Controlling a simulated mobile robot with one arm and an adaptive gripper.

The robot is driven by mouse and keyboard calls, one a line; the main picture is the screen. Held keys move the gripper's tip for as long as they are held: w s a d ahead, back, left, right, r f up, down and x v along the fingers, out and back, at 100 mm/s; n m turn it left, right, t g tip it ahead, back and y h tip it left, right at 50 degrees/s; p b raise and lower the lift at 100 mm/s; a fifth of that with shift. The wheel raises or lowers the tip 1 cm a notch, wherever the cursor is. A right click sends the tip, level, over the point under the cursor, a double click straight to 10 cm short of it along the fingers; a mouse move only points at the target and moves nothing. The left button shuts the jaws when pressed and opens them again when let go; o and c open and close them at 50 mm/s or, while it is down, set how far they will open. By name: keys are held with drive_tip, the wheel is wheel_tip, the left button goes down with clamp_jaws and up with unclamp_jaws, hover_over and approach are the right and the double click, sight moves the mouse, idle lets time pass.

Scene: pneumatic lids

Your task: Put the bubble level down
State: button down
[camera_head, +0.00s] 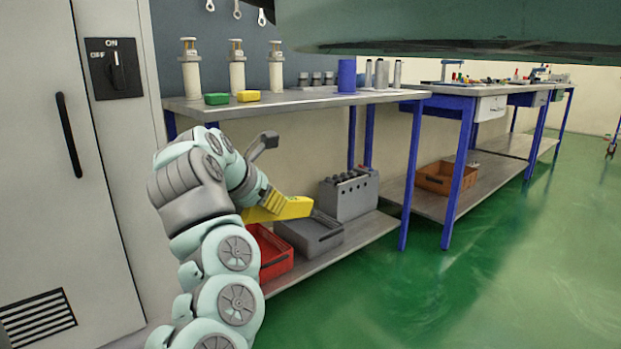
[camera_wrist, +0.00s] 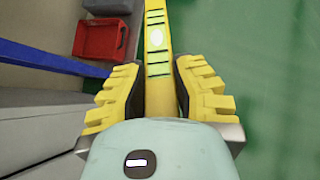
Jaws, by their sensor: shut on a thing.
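The bubble level (camera_head: 288,209) is a long yellow bar. In the head view it sticks out to the right from my gripper (camera_head: 266,199), in front of the lower shelf. In the wrist view the bubble level (camera_wrist: 157,45) runs up between the two yellow ridged fingers of my gripper (camera_wrist: 155,85), with a pale vial window and dark cross marks. My gripper is shut on it. The end nearest the palm is hidden by my wrist.
A red bin (camera_head: 272,258), a grey bin (camera_head: 309,236) and a grey box (camera_head: 348,197) sit on the lower shelf. Green floor (camera_head: 450,290) is clear at right.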

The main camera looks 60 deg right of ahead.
drive_tip(key=w+a+f+n+t+y, duration=0.2)
drive_tip(key=w+a+f+n+t, duration=0.15)
drive_tip(key=w+a, duration=0.55)
drive_tip(key=w+a+f+n+t+y, duration=0.1)
drive_tip(key=w+a+f+n+t, duration=0.3)
drive_tip(key=w+a, duration=0.5)
drive_tip(key=a+f+n+y, duration=0.3)
drive_tip(key=a+n, duration=0.2)
drive_tip(key=a, duration=0.9)
drive_tip(key=a+f+n+y, duration=0.3)
drive_tip(key=a+n+y, duration=0.1)
drive_tip(key=a, duration=1)
wheel_tip(320, 180, up, 90)
drive_tip(key=d+p, duration=0.1)
drive_tip(key=p, duration=8.8)
drive_tip(key=shift+w+f+t, duration=0.2)
drive_tip(key=shift+w+t, duration=0.1)
drive_tip(key=shift+t, duration=0.15)
drive_tip(key=shift+f, duration=0.1)
